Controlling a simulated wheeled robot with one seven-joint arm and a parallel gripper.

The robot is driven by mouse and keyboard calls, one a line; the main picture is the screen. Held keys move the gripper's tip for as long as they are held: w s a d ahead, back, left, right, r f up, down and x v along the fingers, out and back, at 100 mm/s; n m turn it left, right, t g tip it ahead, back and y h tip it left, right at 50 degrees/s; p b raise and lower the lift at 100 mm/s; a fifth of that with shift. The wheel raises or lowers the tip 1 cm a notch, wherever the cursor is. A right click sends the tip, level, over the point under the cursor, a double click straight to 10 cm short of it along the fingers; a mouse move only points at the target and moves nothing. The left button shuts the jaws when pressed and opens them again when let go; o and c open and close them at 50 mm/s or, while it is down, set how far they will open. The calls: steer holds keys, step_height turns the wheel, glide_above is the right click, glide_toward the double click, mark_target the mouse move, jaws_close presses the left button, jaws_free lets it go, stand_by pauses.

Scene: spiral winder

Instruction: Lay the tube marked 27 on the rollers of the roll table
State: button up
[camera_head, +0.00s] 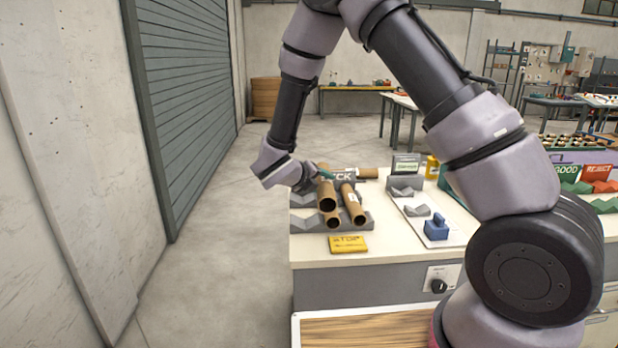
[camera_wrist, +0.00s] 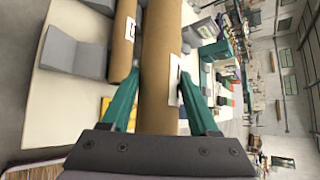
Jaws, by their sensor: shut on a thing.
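My gripper (camera_head: 321,174) is shut on a brown cardboard tube (camera_head: 326,192) at the stock end of the bench. In the wrist view my gripper's green fingers (camera_wrist: 160,105) stand on both sides of this tube (camera_wrist: 160,60). A white label (camera_wrist: 175,80) shows on its side, but its number is not readable. The held tube appears above a second tube (camera_head: 331,218); I cannot tell whether they touch. A labelled tube (camera_head: 353,206) lies to the right, in a grey notched rack (camera_head: 300,223). I cannot make out the roll table's rollers with certainty.
A dark sign ending in "CK" (camera_head: 345,176) stands behind the tubes, with another tube (camera_head: 367,173) near it. A yellow tag (camera_head: 348,244) lies in front. A white board (camera_head: 405,203) with grey notched blocks and a blue block (camera_head: 437,227) lies right. Green and red bins stand further right.

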steer(key=d+f+m, duration=0.1)
steer(key=d+f, duration=0.2)
steer(key=d, duration=0.3)
steer(key=d+f+g+h, duration=0.1)
steer(key=d+f, duration=0.3)
steer(key=d, duration=0.3)
steer(key=d+f+m+h, duration=0.1)
steer(key=d+f, duration=0.3)
steer(key=d, duration=0.2)
steer(key=shift+w+d+f+m+g, duration=0.1)
steer(key=shift+d+f+m+g, duration=0.1)
steer(key=shift+f+m+g, duration=0.15)
steer(key=shift+r, duration=0.1)
steer(key=shift+r, duration=0.1)
